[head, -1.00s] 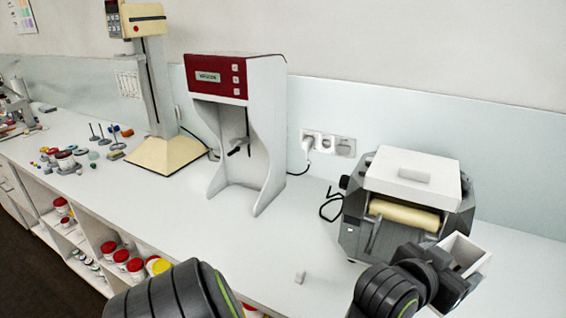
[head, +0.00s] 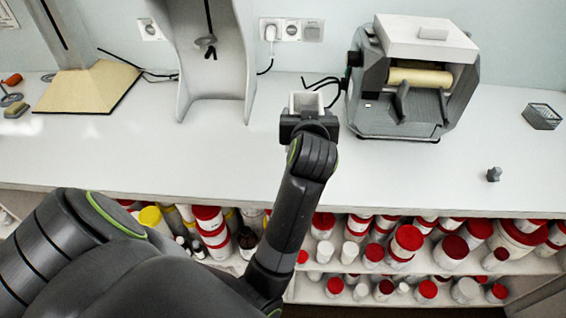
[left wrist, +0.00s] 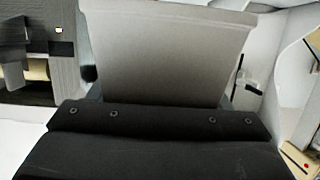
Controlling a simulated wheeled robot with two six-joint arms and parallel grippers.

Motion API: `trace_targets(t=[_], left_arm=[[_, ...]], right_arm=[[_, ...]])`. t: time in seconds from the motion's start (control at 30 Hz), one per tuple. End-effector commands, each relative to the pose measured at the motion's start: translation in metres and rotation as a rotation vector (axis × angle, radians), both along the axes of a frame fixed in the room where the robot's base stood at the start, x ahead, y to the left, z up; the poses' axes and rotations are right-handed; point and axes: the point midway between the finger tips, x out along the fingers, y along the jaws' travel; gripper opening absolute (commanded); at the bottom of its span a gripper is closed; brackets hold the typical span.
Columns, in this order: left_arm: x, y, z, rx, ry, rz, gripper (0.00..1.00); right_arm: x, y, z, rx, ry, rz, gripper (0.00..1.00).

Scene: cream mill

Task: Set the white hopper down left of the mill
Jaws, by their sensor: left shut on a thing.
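The mill (head: 452,103) is a grey machine with a cream roller and a white top. It stands on the counter right of centre in the head view. The white hopper (head: 294,103) is a small open-topped box just left of the mill, apart from it. My left gripper (head: 309,119) is shut on the hopper's near side. In the left wrist view the hopper's pale wall (left wrist: 168,50) rises above the black gripper (left wrist: 160,118). The hopper's base is hidden, so I cannot tell whether it touches the counter. My right gripper is out of view.
A tall white stand (head: 185,60) is left of the hopper. Black cables lie behind it, below the wall sockets (head: 292,30). A grey tray (head: 541,116) and a small grey knob (head: 493,174) are at the right. Shelves of red-lidded jars (head: 405,240) are below the counter.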

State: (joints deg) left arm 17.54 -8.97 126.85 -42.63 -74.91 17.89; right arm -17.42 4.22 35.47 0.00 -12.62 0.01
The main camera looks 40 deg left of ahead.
Motion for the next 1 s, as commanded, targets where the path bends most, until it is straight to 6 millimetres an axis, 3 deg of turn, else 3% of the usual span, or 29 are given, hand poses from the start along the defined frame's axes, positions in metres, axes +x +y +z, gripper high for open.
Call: trace_targets(t=[0.03,0.1,0.33,0.6,1.0], left_arm=[[0.003,0.008,-0.011,0.005,-0.003,0.065,0.45],[0.003,0.019,-0.016,0.004,-0.004,0.156,0.45],[0.000,0.040,-0.022,0.000,0.000,0.343,0.45],[-0.002,0.042,-0.067,0.001,0.006,0.361,0.45],[-0.001,0.041,-0.114,0.000,0.004,0.358,0.45]], right_arm=[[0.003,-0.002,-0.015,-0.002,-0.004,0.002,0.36],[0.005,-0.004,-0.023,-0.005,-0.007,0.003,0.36],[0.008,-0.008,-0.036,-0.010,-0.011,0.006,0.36],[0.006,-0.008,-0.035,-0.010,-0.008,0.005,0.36],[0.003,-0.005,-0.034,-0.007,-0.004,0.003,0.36]])
